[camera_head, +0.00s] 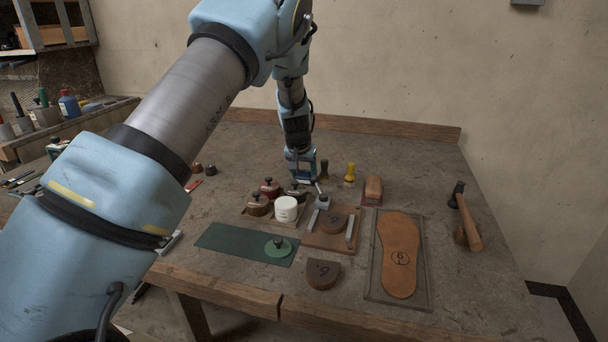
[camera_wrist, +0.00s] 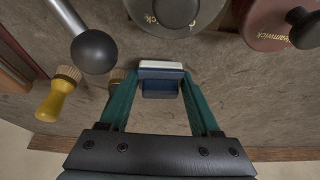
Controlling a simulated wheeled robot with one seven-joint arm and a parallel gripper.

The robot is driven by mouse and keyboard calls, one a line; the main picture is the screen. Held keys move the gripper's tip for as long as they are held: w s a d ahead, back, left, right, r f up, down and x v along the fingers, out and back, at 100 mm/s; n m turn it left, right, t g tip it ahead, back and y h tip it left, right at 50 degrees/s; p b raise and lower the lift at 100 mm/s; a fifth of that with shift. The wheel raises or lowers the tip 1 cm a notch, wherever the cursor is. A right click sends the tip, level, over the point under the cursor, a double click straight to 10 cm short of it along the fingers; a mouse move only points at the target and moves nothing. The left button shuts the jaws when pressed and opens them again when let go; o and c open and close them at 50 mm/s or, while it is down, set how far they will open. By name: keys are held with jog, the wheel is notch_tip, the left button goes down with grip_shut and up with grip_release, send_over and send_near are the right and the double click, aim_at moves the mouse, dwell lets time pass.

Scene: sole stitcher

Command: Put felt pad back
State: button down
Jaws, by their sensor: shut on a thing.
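My gripper (camera_wrist: 160,88) is shut on a small block (camera_wrist: 161,68) with a blue body and a pale white edge, which looks like the felt pad. The wrist view shows it between the two teal fingers, above the worktop. In the head view my gripper (camera_head: 303,180) is over the back of the table, behind the pots, and the block cannot be made out there. A grey round lid (camera_wrist: 176,10) lies just beyond the block in the wrist view, with a dark red knobbed lid (camera_wrist: 278,22) to its right. I cannot tell where the pad's own place is.
A ball-ended lever (camera_wrist: 94,52) stands close to the left finger. Brushes, one yellow (camera_head: 349,173), stand behind. A white jar (camera_head: 286,209), wooden jig (camera_head: 325,241), green mat (camera_head: 225,241) and leather sole (camera_head: 399,245) lie in front. A hammer (camera_head: 466,215) lies right.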

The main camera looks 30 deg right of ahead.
jog(key=shift+f+b, duration=0.3)
jog(key=shift+f, duration=0.2)
jog(key=shift+c, duration=0.6)
grip_release()
jog(key=shift+a, duration=0.1)
jog(key=shift+f, duration=0.1)
jog(key=shift+a+f, duration=0.1)
jog(key=shift+a, duration=0.1)
jog(key=shift+w+r+p, duration=0.1)
jog(key=shift+r+p, duration=0.3)
jog(key=shift+r, duration=0.2)
jog(key=d+b+v, duration=0.1)
jog(key=b+v, duration=0.2)
jog(key=v, duration=0.7)
jog(key=shift+s+r, duration=0.3)
jog(key=shift+r, duration=0.1)
